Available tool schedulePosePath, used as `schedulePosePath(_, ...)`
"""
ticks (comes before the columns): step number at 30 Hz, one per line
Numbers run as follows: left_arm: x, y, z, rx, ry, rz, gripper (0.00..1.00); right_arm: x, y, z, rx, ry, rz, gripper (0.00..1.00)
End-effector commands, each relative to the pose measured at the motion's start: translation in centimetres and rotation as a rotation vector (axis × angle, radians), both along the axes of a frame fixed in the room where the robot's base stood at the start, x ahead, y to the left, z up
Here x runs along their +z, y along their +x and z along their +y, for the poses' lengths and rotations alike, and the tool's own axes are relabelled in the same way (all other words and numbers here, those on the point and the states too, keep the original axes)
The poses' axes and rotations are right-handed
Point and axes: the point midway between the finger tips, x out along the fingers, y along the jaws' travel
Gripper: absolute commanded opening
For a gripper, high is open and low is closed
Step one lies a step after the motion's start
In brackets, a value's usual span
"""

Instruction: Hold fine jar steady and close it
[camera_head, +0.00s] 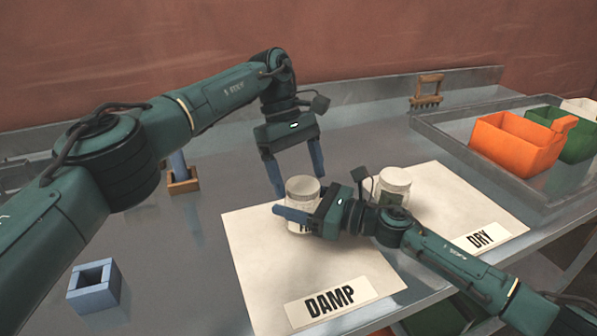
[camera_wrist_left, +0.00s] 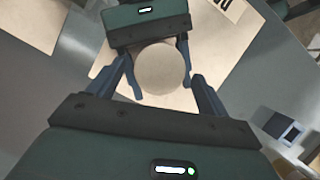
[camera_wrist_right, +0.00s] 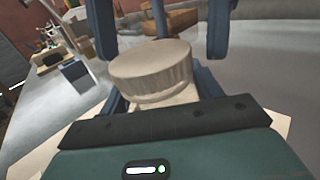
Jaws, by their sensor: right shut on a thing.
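The fine jar (camera_head: 303,191), with a white lid and a partly hidden label, stands upright on the sheet marked DAMP (camera_head: 250,262). My right gripper (camera_head: 296,220) is shut around its body from the side. My left gripper (camera_head: 299,184) points down above the jar, open, with its fingers apart on either side of the lid. The left wrist view shows the round lid (camera_wrist_left: 161,70) from above, beyond the left fingertips. The right wrist view shows the lid (camera_wrist_right: 150,66) sitting on the jar, with left fingers on both sides. I cannot tell how tight the lid is.
A second lidded jar (camera_head: 396,178) stands on the sheet marked DRY (camera_head: 450,205), close to my right arm. A grey tray (camera_head: 445,150) holds orange (camera_head: 515,143) and green bins at right. A blue-grey square block (camera_head: 95,286) sits at front left.

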Motion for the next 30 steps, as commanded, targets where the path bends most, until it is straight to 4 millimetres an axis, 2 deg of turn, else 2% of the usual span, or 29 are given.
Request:
schedulePosePath(8,0.2,0.0,0.0,0.0,0.0,0.0,0.79,-0.1,0.0,0.0,-0.001,-0.001,0.0,0.0)
schedulePosePath(19,4.3,0.0,-0.1,0.001,0.0,0.0,0.79,-0.1,0.0,-0.1,-0.002,-0.001,0.0,0.0)
schedulePosePath(26,4.5,0.0,0.0,0.0,0.0,0.001,0.79,0.0,0.0,-0.1,-0.002,-0.001,0.0,0.0)
schedulePosePath(30,4.5,0.0,0.0,0.014,0.006,0.004,0.75,0.0,0.0,0.0,-0.001,-0.001,-0.001,0.0)
